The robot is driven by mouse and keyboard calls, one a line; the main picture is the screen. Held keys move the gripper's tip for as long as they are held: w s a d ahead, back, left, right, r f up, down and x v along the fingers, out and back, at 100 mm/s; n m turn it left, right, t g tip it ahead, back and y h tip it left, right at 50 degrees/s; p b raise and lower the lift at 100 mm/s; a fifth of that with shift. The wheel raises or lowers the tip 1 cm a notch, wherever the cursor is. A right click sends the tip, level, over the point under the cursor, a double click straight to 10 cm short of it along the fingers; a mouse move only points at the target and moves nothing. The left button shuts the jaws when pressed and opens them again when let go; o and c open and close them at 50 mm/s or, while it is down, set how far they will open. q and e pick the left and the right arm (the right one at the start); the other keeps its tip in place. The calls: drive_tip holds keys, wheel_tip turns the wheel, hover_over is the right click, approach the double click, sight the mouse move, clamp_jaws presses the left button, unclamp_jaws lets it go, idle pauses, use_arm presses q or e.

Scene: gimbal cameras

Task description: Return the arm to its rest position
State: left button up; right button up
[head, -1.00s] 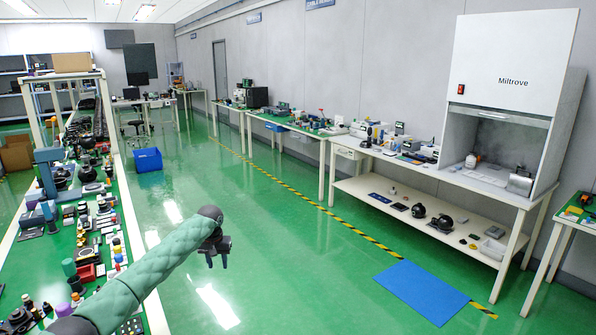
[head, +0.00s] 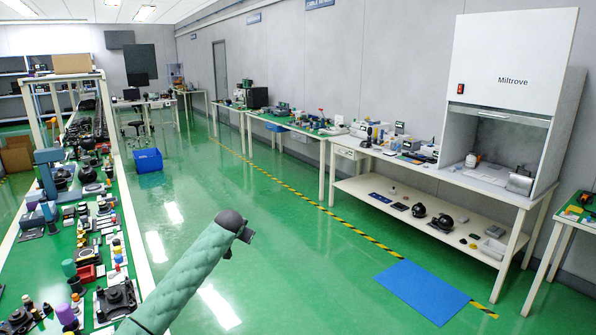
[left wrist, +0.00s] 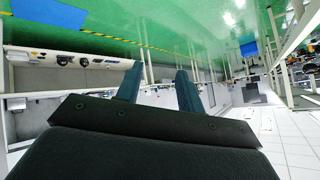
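My left arm, in a green padded sleeve, reaches into the head view from the bottom left over the open floor. My left gripper is mostly hidden behind its dark wrist joint there, with only a small dark part (head: 244,238) showing. In the left wrist view, the two fingers of my left gripper (left wrist: 158,86) stand apart with nothing visible between them. That view shows the room upside down. My right arm and gripper are not in view.
A long green-topped bench (head: 132,230) crowded with small parts runs along the left. White workbenches (head: 440,173) and a fume hood (head: 509,60) line the right wall. A blue mat (head: 421,291) and a blue bin (head: 148,160) are on the green floor. The central aisle is clear.

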use_arm(q)
drive_tip(key=s+f+n+g, duration=0.1)
drive_tip(key=s+f+g, duration=0.1)
drive_tip(key=s+f, duration=1.6)
drive_tip(key=s+f+n+g, duration=0.1)
drive_tip(key=s+f, duration=1.5)
drive_tip(key=f, duration=0.4)
drive_tip(key=s+f+g, duration=0.2)
drive_tip(key=s+f, duration=0.4)
drive_tip(key=s, duration=0.7)
drive_tip(key=s+d+f+n+g, duration=0.1)
drive_tip(key=s+f, duration=0.6)
drive_tip(key=s, duration=0.6)
drive_tip(key=s+d+f+g, duration=0.1)
drive_tip(key=s+f+g, duration=0.1)
drive_tip(key=s+f, duration=0.5)
drive_tip(key=s, duration=0.6)
drive_tip(key=shift+s+f+g, duration=0.15)
drive_tip(key=shift+s+g, duration=0.1)
drive_tip(key=shift+g, duration=0.05)
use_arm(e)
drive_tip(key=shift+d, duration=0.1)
use_arm(q)
drive_tip(key=shift+d, duration=0.1)
